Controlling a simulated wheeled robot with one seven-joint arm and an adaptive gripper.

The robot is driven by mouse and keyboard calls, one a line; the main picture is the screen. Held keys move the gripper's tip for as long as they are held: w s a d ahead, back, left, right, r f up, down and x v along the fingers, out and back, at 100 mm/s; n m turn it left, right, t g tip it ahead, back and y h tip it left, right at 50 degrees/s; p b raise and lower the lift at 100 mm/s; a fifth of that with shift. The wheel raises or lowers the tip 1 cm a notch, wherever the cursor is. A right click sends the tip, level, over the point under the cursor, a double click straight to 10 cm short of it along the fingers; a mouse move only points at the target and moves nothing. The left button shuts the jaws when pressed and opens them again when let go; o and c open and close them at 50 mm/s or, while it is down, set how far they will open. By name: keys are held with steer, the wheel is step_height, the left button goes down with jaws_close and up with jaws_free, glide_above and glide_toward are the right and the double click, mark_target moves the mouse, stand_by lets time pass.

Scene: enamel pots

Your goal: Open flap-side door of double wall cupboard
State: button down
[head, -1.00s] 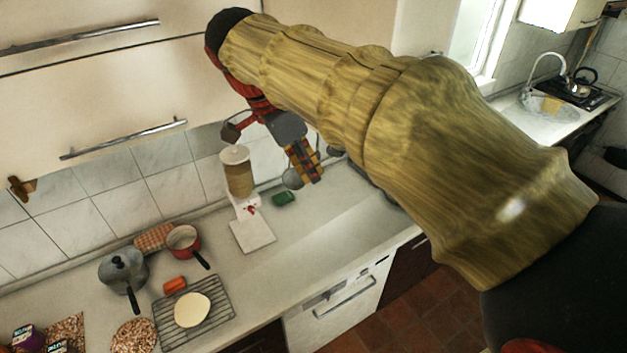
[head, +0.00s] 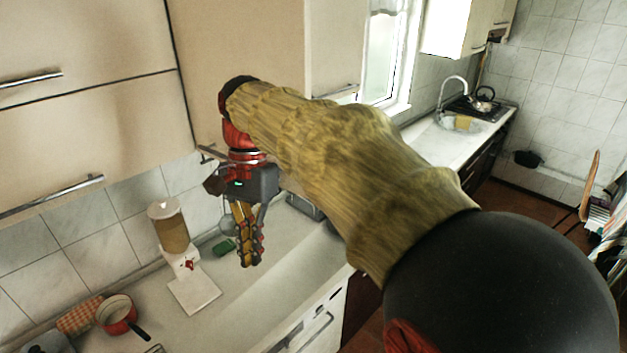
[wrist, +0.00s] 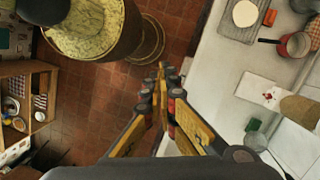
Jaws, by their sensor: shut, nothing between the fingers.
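The double wall cupboard shows in the head view as a cream door (head: 240,45) beside the flap cupboard and a second door (head: 335,45) toward the window. The flap-side door looks closed. A short piece of its metal handle (head: 208,153) shows at its lower edge, just left of my wrist; the rest is hidden behind my arm. My gripper (head: 248,263) hangs fingers down below the door's bottom edge, over the counter. It is shut and empty, apart from the handle. In the wrist view, my gripper (wrist: 160,75) also shows its fingers together, with nothing between them.
A flap cupboard (head: 90,60) with horizontal bar handles is at left. Below on the counter stand a dispenser (head: 170,228), a green item (head: 223,247) and a red pan (head: 117,312). A sink tap (head: 452,90) is at right. Red floor tiles (wrist: 185,20) are open.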

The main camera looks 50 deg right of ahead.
step_height(320, 180, down, 6)
steer(key=d+n+t+y+b, duration=0.2)
steer(key=n+t+y, duration=0.1)
steer(key=t+y, duration=0.15)
steer(key=w+d+r+t+y, duration=0.25)
steer(key=d+t, duration=0.55)
steer(key=d, duration=0.6)
steer(key=s+d+r+m+t+h+p, duration=0.1)
steer(key=s+d+r+t, duration=0.25)
steer(key=d, duration=0.35)
steer(key=s+d+r+m+t+h+p, duration=0.1)
steer(key=s+d+r+t+p, duration=0.15)
steer(key=d+r, duration=0.35)
steer(key=w+a+p, duration=0.1)
steer(key=w+a, duration=0.5)
steer(key=w, duration=0.2)
steer(key=shift+a+f+p, duration=0.3)
steer(key=shift+f+p, duration=0.1)
steer(key=shift+s, duration=0.1)
